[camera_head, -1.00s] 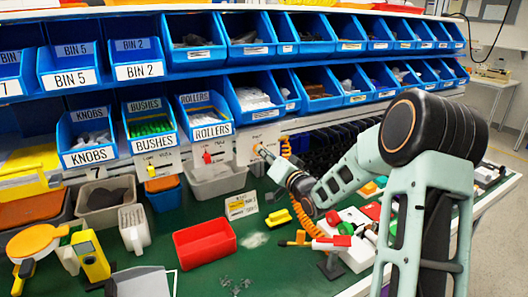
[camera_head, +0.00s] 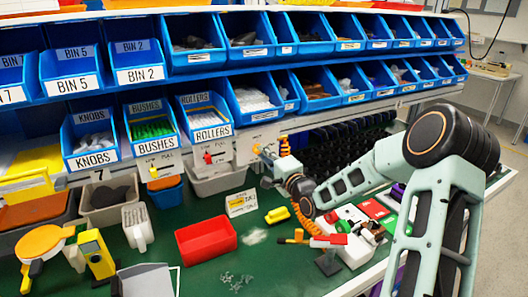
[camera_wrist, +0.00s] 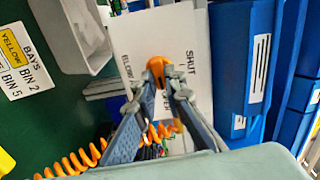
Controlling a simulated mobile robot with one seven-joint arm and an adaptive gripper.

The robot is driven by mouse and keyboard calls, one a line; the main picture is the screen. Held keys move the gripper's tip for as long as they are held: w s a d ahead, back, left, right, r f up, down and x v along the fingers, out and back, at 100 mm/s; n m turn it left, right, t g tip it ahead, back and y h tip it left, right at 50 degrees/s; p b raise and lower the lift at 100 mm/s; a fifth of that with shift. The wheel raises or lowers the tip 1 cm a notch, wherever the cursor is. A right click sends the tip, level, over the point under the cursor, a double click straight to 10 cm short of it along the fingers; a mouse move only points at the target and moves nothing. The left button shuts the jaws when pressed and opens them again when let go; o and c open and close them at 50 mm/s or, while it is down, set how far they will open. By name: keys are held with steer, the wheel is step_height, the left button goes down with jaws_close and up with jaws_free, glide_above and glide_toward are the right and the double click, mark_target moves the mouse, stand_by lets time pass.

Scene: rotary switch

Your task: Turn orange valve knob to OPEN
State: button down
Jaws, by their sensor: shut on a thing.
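The orange valve knob (camera_wrist: 157,70) sits on a white plate (camera_wrist: 188,25) printed with SHUT and other partly hidden words. My gripper (camera_wrist: 158,90) is shut on the knob, with one finger on each side of it. In the head view my gripper (camera_head: 266,157) reaches the plate (camera_head: 258,138) below the blue bins, and the orange knob (camera_head: 257,149) shows only as a small spot at its tip. The fingers hide part of the plate's lettering, and I cannot read an OPEN mark.
Plates with a yellow knob (camera_head: 153,172) and a red knob (camera_head: 208,158) are to the left. An orange coiled hose (camera_wrist: 75,160) hangs close to my gripper. A red tray (camera_head: 206,240) and several tools lie on the green bench. Blue bins (camera_wrist: 236,60) are close by.

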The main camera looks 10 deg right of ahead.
steer(key=shift+m, duration=0.5)
steer(key=c, duration=2)
jaws_free()
steer(key=v, duration=1.2)
